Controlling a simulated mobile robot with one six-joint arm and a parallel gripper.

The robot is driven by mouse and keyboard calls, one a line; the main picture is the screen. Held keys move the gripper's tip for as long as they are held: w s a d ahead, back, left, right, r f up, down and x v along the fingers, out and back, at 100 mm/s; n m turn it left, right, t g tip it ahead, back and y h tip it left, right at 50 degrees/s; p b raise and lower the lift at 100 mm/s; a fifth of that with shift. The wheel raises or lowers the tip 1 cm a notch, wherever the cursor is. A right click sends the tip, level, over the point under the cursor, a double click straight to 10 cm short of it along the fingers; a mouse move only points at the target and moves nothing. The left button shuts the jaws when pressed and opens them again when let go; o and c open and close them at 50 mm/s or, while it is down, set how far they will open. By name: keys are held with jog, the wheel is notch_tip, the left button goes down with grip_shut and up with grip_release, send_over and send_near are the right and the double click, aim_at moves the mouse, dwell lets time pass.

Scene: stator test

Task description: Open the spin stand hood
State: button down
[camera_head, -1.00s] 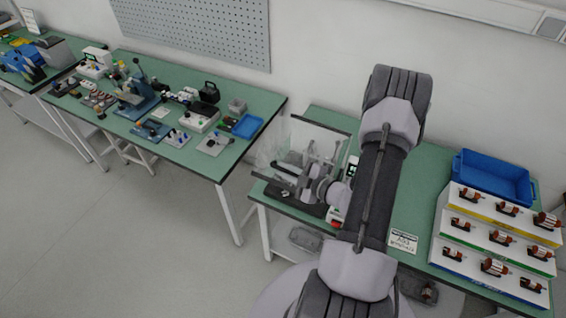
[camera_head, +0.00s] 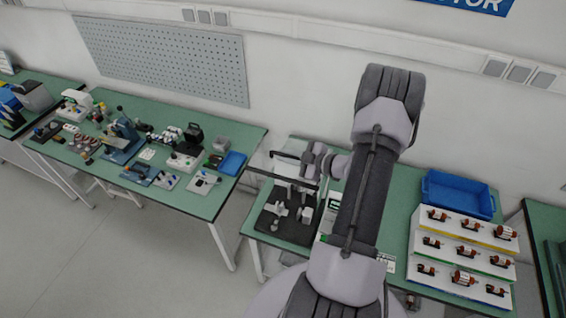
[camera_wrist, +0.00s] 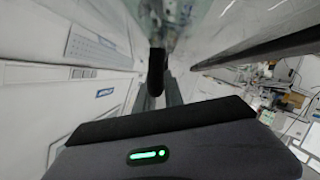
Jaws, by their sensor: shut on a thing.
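The spin stand (camera_head: 263,224) is a dark base with grey fixtures on the green bench, left of my arm. Its clear hood shows mainly by its dark edge bar (camera_head: 268,176), raised above the fixtures. My gripper (camera_head: 303,164) is beside that bar, high over the stand. In the wrist view my gripper (camera_wrist: 160,85) is shut on the black hood handle (camera_wrist: 156,68). Clear panel and a dark hood edge (camera_wrist: 265,46) show close by. The clear panel's exact angle is hard to see.
A blue tray (camera_head: 458,193) and a tiered rack (camera_head: 412,262) of small motors are to the right on the same bench. A cluttered bench (camera_head: 200,205) stands to the left. The wall (camera_head: 310,90) is behind the stand.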

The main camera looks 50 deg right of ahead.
jog(key=shift+w+d+r, duration=0.1)
jog(key=shift+d+r, duration=0.2)
